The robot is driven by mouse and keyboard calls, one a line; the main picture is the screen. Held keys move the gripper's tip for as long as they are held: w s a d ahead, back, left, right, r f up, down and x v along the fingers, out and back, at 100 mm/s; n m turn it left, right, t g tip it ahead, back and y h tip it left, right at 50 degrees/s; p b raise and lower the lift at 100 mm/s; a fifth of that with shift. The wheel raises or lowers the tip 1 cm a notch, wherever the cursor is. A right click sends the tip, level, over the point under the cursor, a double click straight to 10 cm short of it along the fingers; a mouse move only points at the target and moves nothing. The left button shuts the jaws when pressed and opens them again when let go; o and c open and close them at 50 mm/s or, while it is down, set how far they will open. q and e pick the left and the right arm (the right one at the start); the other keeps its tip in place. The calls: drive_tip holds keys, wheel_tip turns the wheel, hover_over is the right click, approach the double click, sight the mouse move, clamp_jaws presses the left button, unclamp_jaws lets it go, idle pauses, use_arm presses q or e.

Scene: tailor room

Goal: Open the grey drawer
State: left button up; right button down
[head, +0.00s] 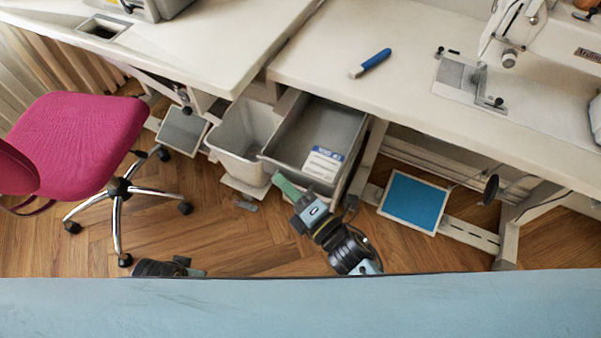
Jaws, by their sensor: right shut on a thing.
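The grey drawer (341,118) hangs under the right sewing table and stands open, its inside in plain view. A white and blue packet (322,163) lies in it near the front. My right gripper (283,183) is at the drawer's front edge and is shut on it. The fingertips are partly hidden by the gripper's own body. Of my left arm, only a dark part (160,268) shows at the bottom left, above the blue surface. The state of its jaws cannot be made out.
A grey bin (243,135) stands just left of the drawer. A pink wheeled chair (75,140) is at the left. A blue pedal (413,201) is right of the drawer. A blue-handled tool (371,63) and a sewing machine (540,45) are on the table. Wooden floor (225,235) is mostly clear.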

drive_tip(key=shift+s+a+r, duration=0.1)
drive_tip(key=shift+a, duration=0.05)
drive_tip(key=c, duration=1.5)
unclamp_jaws()
